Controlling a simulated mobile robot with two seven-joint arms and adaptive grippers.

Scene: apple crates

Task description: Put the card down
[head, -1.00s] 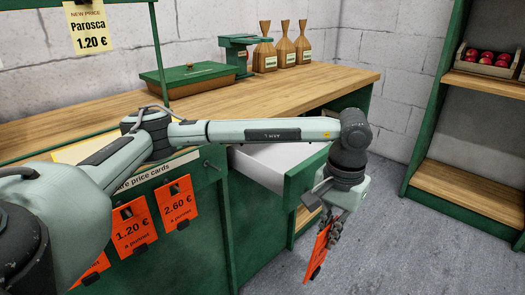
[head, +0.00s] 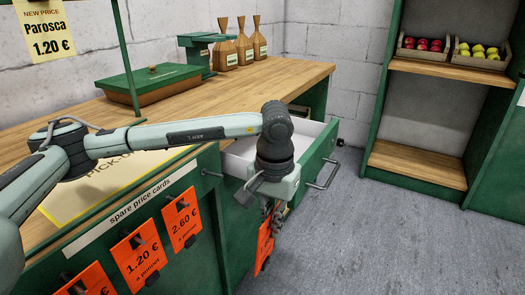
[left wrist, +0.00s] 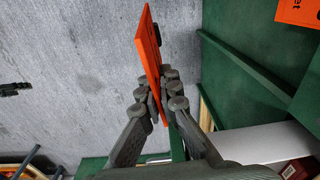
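An orange price card (head: 264,246) hangs below my left gripper (head: 268,212) in the head view, beside the open drawer and above the floor. In the left wrist view the card (left wrist: 149,50) is seen nearly edge-on. The fingers of my left gripper (left wrist: 164,95) are closed around its near end from both sides. The card's printed face cannot be read here. The wrist and gripper hide part of the drawer's near side. My right gripper does not show in either view.
The green drawer (head: 318,165) with a white inside stands pulled out from the counter (head: 250,90). Orange price cards (head: 182,219) hang on the counter front under a "spare price cards" label (head: 140,208). Shelves (head: 420,165) with fruit crates stand at the right. Grey floor (head: 380,235) is free.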

